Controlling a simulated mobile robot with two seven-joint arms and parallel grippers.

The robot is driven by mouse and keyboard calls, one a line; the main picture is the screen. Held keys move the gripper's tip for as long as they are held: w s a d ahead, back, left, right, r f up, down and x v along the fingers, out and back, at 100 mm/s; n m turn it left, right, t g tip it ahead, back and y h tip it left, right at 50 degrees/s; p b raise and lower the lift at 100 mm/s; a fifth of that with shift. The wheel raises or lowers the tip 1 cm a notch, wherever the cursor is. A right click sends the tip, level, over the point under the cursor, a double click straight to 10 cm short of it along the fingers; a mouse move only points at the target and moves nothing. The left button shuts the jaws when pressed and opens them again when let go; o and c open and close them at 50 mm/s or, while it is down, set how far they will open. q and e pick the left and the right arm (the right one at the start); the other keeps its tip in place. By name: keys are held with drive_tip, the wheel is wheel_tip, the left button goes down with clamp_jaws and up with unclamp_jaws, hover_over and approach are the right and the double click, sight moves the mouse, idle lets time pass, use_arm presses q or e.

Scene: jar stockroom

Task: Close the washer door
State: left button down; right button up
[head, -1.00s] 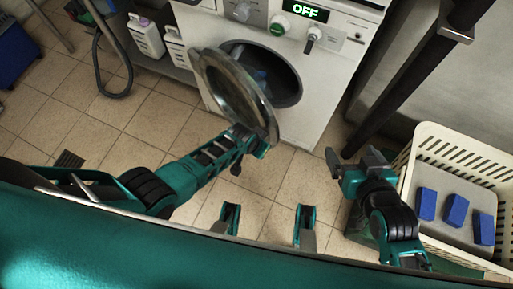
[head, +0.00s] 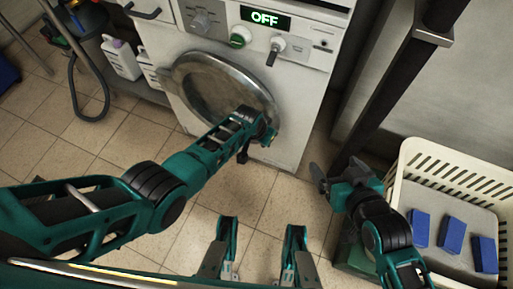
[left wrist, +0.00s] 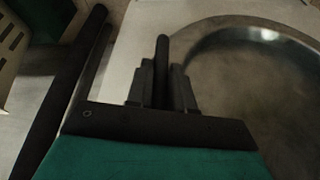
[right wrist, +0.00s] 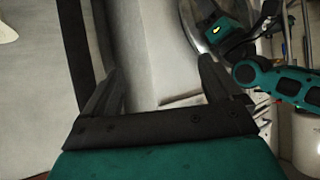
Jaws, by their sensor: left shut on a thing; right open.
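The washer (head: 312,75) stands at the back, its panel reading OFF. Its round glass door (head: 205,85) lies over the opening, flush or nearly so; I cannot tell whether it is latched. The left gripper (head: 266,135) is at the door's lower right rim. In the left wrist view, the left gripper (left wrist: 161,75) is shut on a dark upright bar, the door handle (left wrist: 162,48), beside the door's metal rim (left wrist: 215,42). My right gripper (head: 337,174) is open and empty, right of the washer; its spread fingers show in the right wrist view (right wrist: 158,72).
A cream basket (head: 400,165) with blue blocks (head: 452,233) stands at the right. A dark post (head: 395,95) rises between washer and basket. Tiled floor before the washer is clear.

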sight(272, 124)
use_arm(q)
drive_tip(key=w+b, duration=0.1)
drive_tip(key=w+d+b, duration=0.1)
drive_tip(key=shift+w+d+f, duration=0.2)
drive_tip(key=shift+w+d, duration=0.2)
drive_tip(key=shift+w, duration=0.15)
drive_tip(key=shift+w+d+r+b, duration=0.1)
drive_tip(key=shift+w+r+b, duration=0.15)
drive_tip(key=shift+b, duration=0.2)
drive_tip(key=shift+w+r, duration=0.1)
drive_tip(key=shift+w, duration=0.05)
use_arm(e)
drive_tip(key=shift+w+a+f+y, duration=0.1)
drive_tip(key=shift+a+f+y, duration=0.05)
drive_tip(key=shift+f, duration=0.5)
drive_tip(key=shift+a+f+y, duration=0.1)
drive_tip(key=shift+f+y, duration=0.05)
drive_tip(key=shift+f, duration=0.45)
use_arm(q)
drive_tip(key=shift+d+r, duration=0.1)
drive_tip(key=c, duration=1.4)
unclamp_jaws()
drive_tip(key=shift+w, duration=0.15)
use_arm(e)
drive_tip(key=shift+w, duration=0.1)
drive_tip(key=shift+d, duration=0.1)
